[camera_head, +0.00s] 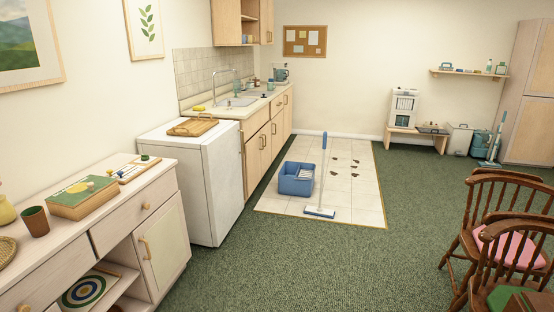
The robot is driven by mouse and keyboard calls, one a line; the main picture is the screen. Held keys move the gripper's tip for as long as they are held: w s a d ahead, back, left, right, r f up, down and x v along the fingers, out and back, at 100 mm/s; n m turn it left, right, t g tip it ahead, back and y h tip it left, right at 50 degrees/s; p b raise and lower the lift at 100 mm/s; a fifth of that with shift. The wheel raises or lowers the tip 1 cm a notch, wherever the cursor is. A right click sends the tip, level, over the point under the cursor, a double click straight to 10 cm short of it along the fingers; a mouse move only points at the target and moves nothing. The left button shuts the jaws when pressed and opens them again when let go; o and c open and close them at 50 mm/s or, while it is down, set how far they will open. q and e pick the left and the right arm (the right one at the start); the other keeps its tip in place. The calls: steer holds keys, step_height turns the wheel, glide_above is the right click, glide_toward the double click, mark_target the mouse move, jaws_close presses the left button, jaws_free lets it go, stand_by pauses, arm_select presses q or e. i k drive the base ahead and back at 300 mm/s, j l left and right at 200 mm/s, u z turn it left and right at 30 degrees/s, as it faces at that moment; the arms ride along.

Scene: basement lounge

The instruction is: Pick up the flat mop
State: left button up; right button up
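The flat mop (323,177) stands upright on the white tiled floor patch (358,200) in the middle distance. It has a blue upper handle, a pale lower shaft and a flat blue-and-white head resting on the tiles. A blue bucket (297,186) sits just left of the mop on the same tiles. Several dark brown stains lie on the tiles behind and right of the mop. Neither of my grippers shows in the head view.
A white fridge (219,188) and a wooden sideboard (168,252) line the left side. Wooden chairs (505,225) stand at the right. Green carpet (315,265) between them is clear up to the tiles. A kitchen counter (265,135) runs along the left edge of the tiles.

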mark_target(319, 210)
steer(key=i, duration=4.4)
